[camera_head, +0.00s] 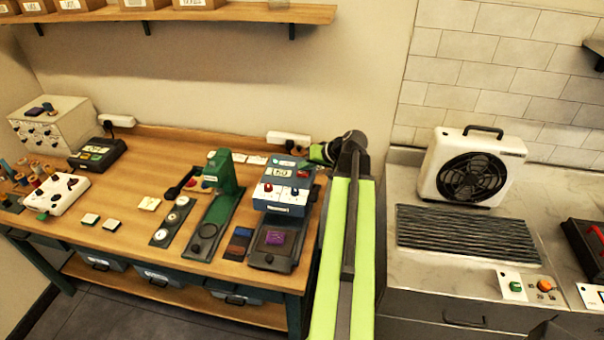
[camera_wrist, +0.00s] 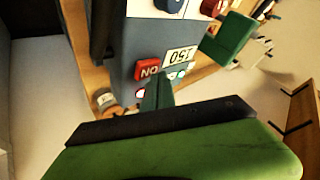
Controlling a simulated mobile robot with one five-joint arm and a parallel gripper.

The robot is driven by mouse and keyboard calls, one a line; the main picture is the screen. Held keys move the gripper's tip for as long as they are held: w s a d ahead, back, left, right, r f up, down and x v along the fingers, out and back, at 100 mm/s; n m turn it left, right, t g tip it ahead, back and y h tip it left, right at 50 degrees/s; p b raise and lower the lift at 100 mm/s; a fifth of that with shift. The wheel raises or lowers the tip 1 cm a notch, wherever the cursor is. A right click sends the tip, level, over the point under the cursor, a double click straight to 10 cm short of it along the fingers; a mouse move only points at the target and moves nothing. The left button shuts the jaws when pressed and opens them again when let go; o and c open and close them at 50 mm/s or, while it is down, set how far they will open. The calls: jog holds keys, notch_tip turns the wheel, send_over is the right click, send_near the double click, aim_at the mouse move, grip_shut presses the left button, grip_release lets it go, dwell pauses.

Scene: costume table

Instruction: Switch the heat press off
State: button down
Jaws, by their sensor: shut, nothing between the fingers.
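The heat press (camera_head: 284,198) is a blue and white box with a dark lower plate at the right end of the wooden table. The wrist view shows its blue-grey face (camera_wrist: 124,55) upside down, with a red switch (camera_wrist: 148,71) marked ON and a display (camera_wrist: 179,58) reading 150. My gripper (camera_head: 318,153) is at the back right of the press. In the wrist view my gripper (camera_wrist: 157,92) is shut and empty, its green tip close to the red switch. I cannot tell whether it touches. A purple patch (camera_head: 275,238) lies on the lower plate.
A green press (camera_head: 224,190) with a lever stands just left of the heat press. A power strip (camera_head: 288,139) is behind it. A white fan (camera_head: 472,165) stands on the right counter.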

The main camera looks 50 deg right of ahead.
aim_at(305, 173)
jog(key=shift+f+b, duration=0.35)
jog(key=shift+f, duration=0.05)
jog(key=shift+r, duration=0.1)
jog(key=shift+r+p, duration=0.9)
jog(key=shift+p, duration=0.1)
notch_tip(305, 173, up, 6)
jog(key=p, duration=0.6)
